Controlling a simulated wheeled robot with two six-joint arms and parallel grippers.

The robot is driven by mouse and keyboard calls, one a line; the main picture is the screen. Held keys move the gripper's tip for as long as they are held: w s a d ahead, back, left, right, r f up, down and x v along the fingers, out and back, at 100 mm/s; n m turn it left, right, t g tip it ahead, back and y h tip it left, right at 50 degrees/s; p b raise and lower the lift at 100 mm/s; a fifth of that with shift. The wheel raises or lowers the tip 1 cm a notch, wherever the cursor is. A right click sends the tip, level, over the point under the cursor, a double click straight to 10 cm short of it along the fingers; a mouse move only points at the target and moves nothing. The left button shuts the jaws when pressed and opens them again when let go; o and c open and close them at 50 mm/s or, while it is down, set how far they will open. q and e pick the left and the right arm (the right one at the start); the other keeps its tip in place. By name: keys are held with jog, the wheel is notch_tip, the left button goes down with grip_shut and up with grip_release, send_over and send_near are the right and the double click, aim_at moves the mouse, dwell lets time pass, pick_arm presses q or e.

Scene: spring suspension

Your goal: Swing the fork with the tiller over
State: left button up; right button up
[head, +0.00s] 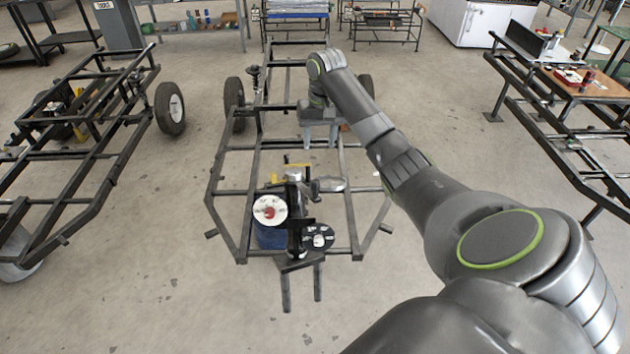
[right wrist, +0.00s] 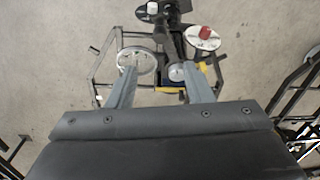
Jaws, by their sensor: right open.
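The dark fork (head: 301,283) sits at the near end of a black tube frame (head: 352,215), its two prongs pointing toward me. A black upright column (head: 295,222) stands behind it; it also shows in the right wrist view (right wrist: 174,40). I cannot clearly tell which part is the tiller. My right gripper (head: 319,136) is over the frame, beyond the column and apart from it. In the right wrist view its two fingers (right wrist: 160,75) are spread wide with nothing held; a silver round top (right wrist: 176,73) shows between them. My left gripper is not in view.
A white disc with a red centre (head: 270,211) and a dark disc (head: 319,236) flank the column. A grey rounded part (head: 328,184) lies right of it. Another frame (head: 105,160) stands left and a loaded rack (head: 575,80) right. The floor before the fork is clear.

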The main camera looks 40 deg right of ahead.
jog(key=r, duration=0.1)
jog(key=b, duration=0.6)
send_over(316, 181)
notch_tip(316, 181, down, 6)
jog(key=f+p, duration=0.1)
jog(key=f, duration=0.2)
jog(key=f+p, duration=0.1)
jog(key=f, duration=0.3)
jog(key=f+p, duration=0.1)
jog(key=f, duration=0.3)
jog(key=shift+a, duration=0.25)
jog(key=shift+s, duration=0.1)
grip_shut()
